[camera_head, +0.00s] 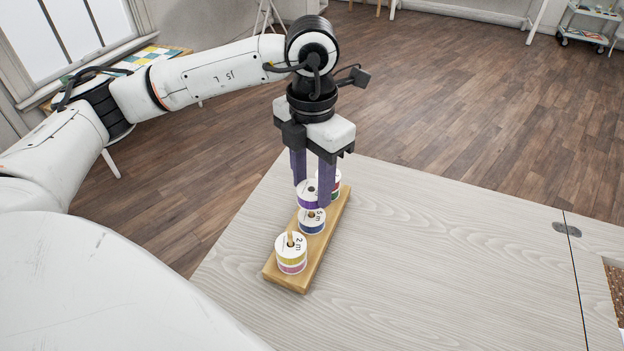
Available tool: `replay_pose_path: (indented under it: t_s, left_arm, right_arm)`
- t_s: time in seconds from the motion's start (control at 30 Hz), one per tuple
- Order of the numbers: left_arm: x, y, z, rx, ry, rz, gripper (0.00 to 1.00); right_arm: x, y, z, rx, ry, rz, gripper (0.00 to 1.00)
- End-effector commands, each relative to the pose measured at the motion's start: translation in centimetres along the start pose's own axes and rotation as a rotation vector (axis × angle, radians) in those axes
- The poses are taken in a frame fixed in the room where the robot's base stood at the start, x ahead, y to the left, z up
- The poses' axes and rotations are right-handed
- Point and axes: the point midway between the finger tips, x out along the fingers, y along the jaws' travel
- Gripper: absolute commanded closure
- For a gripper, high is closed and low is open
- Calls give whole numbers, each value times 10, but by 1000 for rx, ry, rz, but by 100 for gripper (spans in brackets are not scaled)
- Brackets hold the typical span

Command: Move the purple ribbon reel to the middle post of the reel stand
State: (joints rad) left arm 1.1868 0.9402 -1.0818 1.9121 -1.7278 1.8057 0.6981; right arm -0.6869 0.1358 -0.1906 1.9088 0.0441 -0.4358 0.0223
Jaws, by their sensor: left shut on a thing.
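My left gripper (313,190) comes down from above and is shut on the purple ribbon reel (307,196), a white-topped reel with a purple band. The reel stand (308,265) is a long wooden board on the table. Its middle post carries a blue reel (312,226), and the post's tip shows above that reel. The held reel appears just above or slightly behind that tip; I cannot tell how well they line up. My right gripper is not in view.
The near post carries yellow and pink reels (291,262). At the far post, a reel with red and green (335,188) is partly hidden by a gripper finger. The pale wooden table (440,250) is clear to the right, with a hinge (567,229) near its right side.

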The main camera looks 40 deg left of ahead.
Motion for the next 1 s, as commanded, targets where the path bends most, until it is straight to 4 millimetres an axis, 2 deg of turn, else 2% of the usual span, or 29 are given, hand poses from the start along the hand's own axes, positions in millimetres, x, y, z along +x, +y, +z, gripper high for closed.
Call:
replay_pose_path:
  t_s: [0.4,0.43,0.53,0.57,0.97,1.0]
  left_arm:
    - [4,0,0,0,-1,0,81]
    - [4,0,0,0,0,0,56]
    - [4,0,0,0,0,0,39]
    - [4,0,0,0,0,0,37]
    - [4,0,0,0,0,0,37]
    - [4,0,0,0,0,0,37]
  right_arm:
    - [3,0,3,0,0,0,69]
    - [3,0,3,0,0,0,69]
    - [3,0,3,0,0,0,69]
    - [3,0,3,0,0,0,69]
    - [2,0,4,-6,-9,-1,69]
    - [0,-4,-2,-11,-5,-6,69]
